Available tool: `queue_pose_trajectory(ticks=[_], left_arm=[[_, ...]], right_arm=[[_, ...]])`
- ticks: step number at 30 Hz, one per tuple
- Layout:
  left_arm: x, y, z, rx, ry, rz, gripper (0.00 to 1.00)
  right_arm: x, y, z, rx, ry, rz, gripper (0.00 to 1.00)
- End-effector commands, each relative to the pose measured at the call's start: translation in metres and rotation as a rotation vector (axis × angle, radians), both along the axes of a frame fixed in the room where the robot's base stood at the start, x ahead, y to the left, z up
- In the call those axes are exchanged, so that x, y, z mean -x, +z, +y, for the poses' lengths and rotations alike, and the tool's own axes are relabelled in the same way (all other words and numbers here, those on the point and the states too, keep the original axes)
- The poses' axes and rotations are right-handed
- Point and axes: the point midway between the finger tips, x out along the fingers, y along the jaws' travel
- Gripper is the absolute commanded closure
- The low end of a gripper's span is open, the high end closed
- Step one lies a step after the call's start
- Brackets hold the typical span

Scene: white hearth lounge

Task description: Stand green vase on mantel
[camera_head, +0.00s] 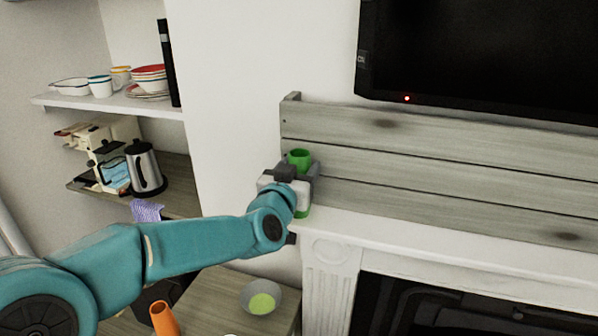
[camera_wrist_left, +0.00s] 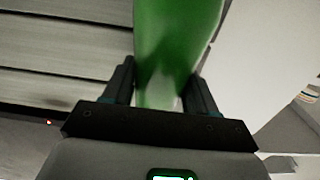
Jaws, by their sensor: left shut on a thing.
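The green vase (camera_head: 299,157) is at the left end of the white mantel (camera_head: 400,238). It stands roughly upright, with its green top above my left gripper and a bit of green below. My left gripper (camera_head: 298,184) is shut on the vase and hides its middle. In the left wrist view the vase (camera_wrist_left: 176,40) fills the space between the two dark fingers (camera_wrist_left: 160,88). I cannot tell whether its base touches the mantel. My right gripper is not in view.
Grey planks (camera_head: 400,165) back the mantel, below a black TV (camera_head: 480,55). Left are shelves with dishes (camera_head: 150,80) and a kettle (camera_head: 144,168). Below, a low cabinet (camera_head: 215,300) holds a bowl (camera_head: 262,297) near an orange object (camera_head: 163,319). The mantel right of the vase is clear.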

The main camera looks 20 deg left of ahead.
Motion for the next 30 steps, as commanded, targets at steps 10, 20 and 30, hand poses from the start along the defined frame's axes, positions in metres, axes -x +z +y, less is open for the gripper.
queue_pose_trajectory(ticks=[10,20,30], left_arm=[[0.0,-0.001,0.0,0.0,0.0,0.0,0.17],[0.002,0.002,0.0,0.0,0.0,0.0,0.17],[0.073,0.0,0.003,0.002,0.0,-0.002,0.17]], right_arm=[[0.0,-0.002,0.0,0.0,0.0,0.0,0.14],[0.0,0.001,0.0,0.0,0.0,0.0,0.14],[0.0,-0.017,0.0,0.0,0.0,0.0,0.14]])
